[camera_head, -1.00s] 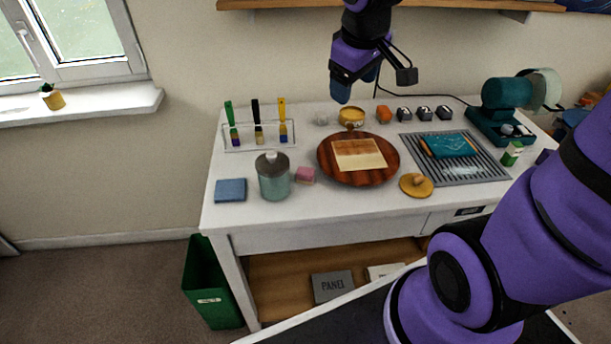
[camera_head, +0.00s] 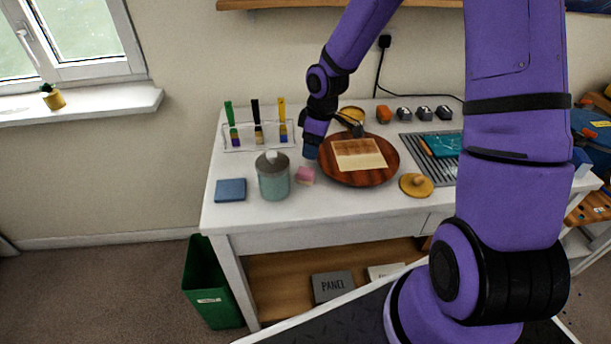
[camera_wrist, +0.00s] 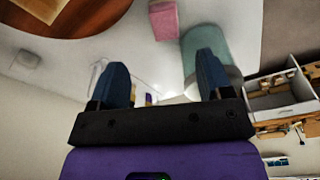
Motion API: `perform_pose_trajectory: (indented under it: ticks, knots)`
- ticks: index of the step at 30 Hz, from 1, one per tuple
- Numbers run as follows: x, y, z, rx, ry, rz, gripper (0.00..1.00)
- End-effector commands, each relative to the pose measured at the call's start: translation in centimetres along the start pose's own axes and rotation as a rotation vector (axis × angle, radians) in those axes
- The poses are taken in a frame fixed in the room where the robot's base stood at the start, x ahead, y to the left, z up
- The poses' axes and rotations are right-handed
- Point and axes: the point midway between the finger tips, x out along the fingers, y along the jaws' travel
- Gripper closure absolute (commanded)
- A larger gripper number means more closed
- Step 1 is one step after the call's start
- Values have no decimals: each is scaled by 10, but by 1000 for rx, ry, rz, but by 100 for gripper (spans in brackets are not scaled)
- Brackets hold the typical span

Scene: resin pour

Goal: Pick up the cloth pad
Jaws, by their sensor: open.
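A blue, flat, square pad (camera_head: 231,190) that looks like folded cloth lies at the left front of the white table. A small pink block (camera_head: 305,176) sits between the jar and the round wooden board; it also shows in the wrist view (camera_wrist: 164,20). I cannot tell for certain which of the two is the cloth pad. My gripper (camera_head: 311,152) is just behind and above the pink block, apart from it. In the wrist view my gripper (camera_wrist: 162,75) has its two blue fingers spread, with nothing between them. The blue pad is not visible there.
The round wooden board (camera_head: 341,178) holds a pale panel. A rack with several brushes (camera_head: 257,147) is behind. A yellow knobbed lid (camera_head: 416,185) lies right of the board.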

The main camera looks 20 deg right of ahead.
Motion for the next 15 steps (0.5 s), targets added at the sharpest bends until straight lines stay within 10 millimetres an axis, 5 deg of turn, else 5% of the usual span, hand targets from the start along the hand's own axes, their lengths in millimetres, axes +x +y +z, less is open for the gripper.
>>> perform_pose_trajectory:
  ticks: [9,15]
  knots:
    - [44,-1,-1,-3,0,-3,28]
    - [56,-1,-1,-1,0,0,28]
